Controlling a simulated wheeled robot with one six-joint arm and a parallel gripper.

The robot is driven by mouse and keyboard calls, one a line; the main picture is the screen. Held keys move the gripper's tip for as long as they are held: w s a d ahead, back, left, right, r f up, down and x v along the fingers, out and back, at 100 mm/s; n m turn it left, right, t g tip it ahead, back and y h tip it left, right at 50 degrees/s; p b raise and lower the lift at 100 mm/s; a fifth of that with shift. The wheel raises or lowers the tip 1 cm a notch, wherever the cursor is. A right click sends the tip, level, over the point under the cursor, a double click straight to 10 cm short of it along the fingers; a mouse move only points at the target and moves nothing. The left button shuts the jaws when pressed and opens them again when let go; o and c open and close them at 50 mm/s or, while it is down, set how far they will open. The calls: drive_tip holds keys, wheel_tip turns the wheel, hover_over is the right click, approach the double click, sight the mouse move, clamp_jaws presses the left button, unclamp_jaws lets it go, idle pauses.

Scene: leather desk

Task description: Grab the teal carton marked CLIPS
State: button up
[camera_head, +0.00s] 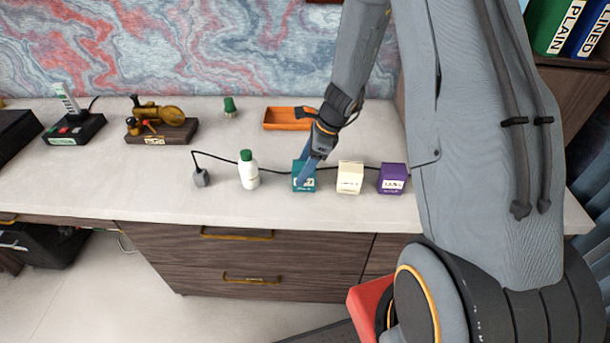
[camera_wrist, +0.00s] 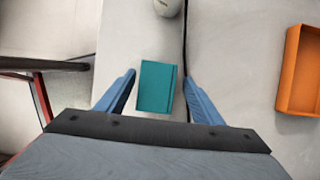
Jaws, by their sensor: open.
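The teal carton (camera_head: 304,182) stands on the pale desk near its front edge, between a white bottle and a cream carton. Its marking is partly covered by my gripper in the head view. My gripper (camera_head: 304,180) reaches down over it from above. In the wrist view, the top of the teal carton (camera_wrist: 157,87) lies between the two blue fingers of my gripper (camera_wrist: 158,78). The fingers are apart, with a gap on each side of the carton.
The white bottle (camera_head: 248,171) stands left of the teal carton; the cream carton (camera_head: 349,178) and a purple carton (camera_head: 392,179) stand to its right. A black cable (camera_head: 225,158) runs behind them. An orange tray (camera_head: 284,119) lies farther back. The front left desktop is clear.

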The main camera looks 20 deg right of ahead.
sight(309, 186)
drive_tip(key=shift+s+p+x, duration=0.15)
drive_tip(key=shift+p+x, duration=0.1)
drive_tip(key=shift+x, duration=0.8)
drive_tip(key=shift+s+p+x, duration=0.15)
drive_tip(key=shift+p+x, duration=0.1)
drive_tip(key=shift+x, duration=0.75)
drive_tip(key=c, duration=1.2)
